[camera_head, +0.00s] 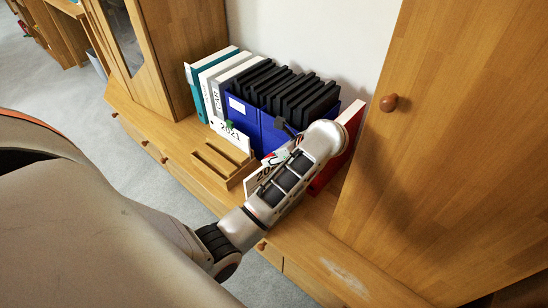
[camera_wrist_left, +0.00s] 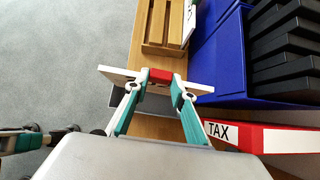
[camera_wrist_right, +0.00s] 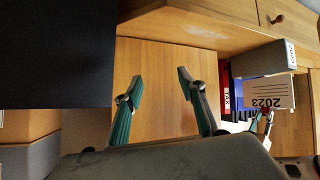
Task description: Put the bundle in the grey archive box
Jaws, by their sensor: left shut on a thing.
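My left gripper (camera_wrist_left: 160,79) is shut on a white bundle (camera_wrist_left: 117,74) with a red piece at its middle, between the fingertips. The bundle's face, marked 2023, shows in the right wrist view (camera_wrist_right: 265,93). In the head view my left arm hides most of the bundle (camera_head: 250,182), which is just in front of the shelf row, between the wooden tray and the red binder. A grey box (camera_wrist_right: 255,60) with a small white label shows beyond the bundle in the right wrist view; I cannot see inside it. My right gripper (camera_wrist_right: 157,81) is open and empty, before a wooden panel.
A blue holder (camera_head: 243,118) with several black folders stands on the low cabinet, beside upright binders (camera_head: 205,82). A red TAX binder (camera_wrist_left: 265,138) is close to the left gripper. A wooden tray (camera_head: 224,165) stands in front. A tall cabinet (camera_head: 460,130) rises at right.

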